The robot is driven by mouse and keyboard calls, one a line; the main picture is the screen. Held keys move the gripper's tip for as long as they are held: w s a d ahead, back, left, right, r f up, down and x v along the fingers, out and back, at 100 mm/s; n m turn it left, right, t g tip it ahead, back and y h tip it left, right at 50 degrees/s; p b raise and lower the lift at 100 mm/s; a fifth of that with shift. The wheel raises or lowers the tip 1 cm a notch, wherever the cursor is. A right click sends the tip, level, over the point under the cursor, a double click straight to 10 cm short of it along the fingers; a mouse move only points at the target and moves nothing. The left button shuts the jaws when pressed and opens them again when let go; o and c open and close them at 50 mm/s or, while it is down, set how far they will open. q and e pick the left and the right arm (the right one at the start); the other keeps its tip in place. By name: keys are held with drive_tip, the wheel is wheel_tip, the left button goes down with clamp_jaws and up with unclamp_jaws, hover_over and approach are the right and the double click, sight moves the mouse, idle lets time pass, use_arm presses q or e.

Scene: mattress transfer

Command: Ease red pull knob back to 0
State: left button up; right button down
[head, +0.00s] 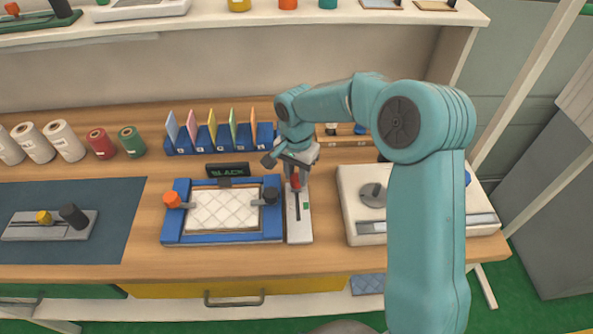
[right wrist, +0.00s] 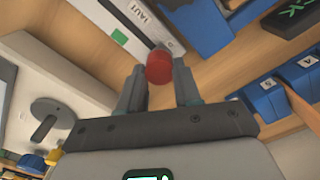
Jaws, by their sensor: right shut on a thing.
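The red pull knob (head: 296,181) sits at the far end of a pale slide unit (head: 299,229) with a dark slot and a small green mark. My right gripper (head: 294,172) is over that far end, its fingers closed around the knob. In the right wrist view the red knob (right wrist: 159,68) is between the two fingertips of the right gripper (right wrist: 160,82). The scale markings are too small to read in the head view. A display (head: 228,170) beside the unit reads "SLACK". My left gripper does not show.
A blue frame (head: 222,239) with a quilted white pad (head: 224,209) and orange and black knobs stands left of the slide unit. A white machine (head: 355,205) stands to the right. A blue rack (head: 217,142) with coloured cards is behind. Bare wood lies in front.

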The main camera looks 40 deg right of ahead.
sight(297, 176)
drive_tip(key=c, duration=0.8)
unclamp_jaws()
drive_tip(key=shift+w+d+r, duration=0.2)
drive_tip(key=shift+w, duration=0.1)
drive_tip(key=shift+f, duration=0.1)
drive_tip(key=shift+s+a+r, duration=0.15)
drive_tip(key=shift+r, duration=0.1)
wheel_tip(297, 176, up, 16)
drive_tip(key=shift+f, duration=0.1)
